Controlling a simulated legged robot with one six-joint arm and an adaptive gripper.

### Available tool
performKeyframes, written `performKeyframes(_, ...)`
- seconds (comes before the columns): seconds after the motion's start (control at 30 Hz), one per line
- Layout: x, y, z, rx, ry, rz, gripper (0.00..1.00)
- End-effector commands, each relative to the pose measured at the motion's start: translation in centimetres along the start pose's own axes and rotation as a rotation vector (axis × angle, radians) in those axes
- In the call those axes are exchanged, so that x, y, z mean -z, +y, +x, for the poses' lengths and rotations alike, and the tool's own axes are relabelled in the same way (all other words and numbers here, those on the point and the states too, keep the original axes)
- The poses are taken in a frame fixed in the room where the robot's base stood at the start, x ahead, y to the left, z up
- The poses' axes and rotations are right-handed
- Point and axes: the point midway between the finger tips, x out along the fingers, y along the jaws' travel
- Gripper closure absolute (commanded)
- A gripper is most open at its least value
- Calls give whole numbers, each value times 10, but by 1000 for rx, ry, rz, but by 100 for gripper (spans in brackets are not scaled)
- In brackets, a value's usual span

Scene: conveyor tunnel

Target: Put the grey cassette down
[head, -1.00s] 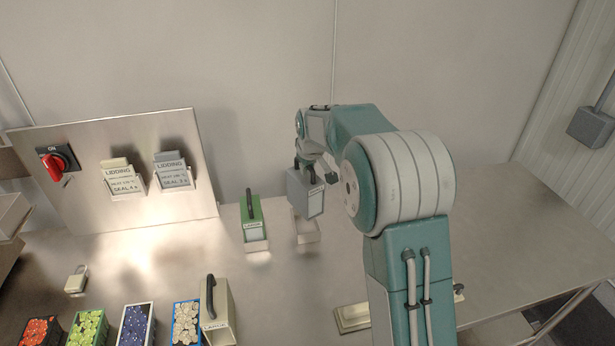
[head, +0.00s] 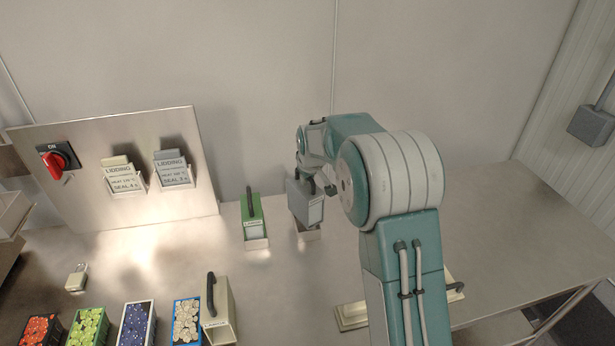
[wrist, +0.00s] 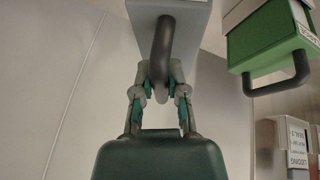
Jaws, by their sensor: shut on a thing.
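The grey cassette (head: 306,203) is a box with a dark handle on its near side in the wrist view (wrist: 170,12). In the head view it is just above or at a small white holder (head: 306,233) on the steel table; I cannot tell whether it touches. My gripper (wrist: 161,80) is shut on the cassette's dark handle. In the head view my gripper (head: 318,178) is partly hidden by my arm. A green cassette (head: 252,218) with a black handle stands in its own white holder to the left, and shows in the wrist view (wrist: 265,42).
A cream cassette (head: 220,308) stands near the front beside several trays of coloured pieces (head: 137,322). A panel (head: 110,195) with a red switch (head: 55,165) and two label cards rises at the back left. A padlock (head: 76,279) lies at left.

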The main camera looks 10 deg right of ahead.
Motion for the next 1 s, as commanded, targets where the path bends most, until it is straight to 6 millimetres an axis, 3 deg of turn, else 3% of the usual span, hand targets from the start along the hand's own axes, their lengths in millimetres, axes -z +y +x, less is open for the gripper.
performKeyframes(0.03,1,0,-1,-1,2,0,100)
performKeyframes(0.07,0,0,0,0,0,0,73)
performKeyframes(0.1,0,0,0,0,0,0,56)
performKeyframes(0.13,0,0,0,0,0,0,48)
performKeyframes(0.57,2,1,-5,-1,2,0,48)
performKeyframes(0.67,6,3,-18,-2,4,0,48)
performKeyframes(1.0,6,3,-89,-2,4,0,48)
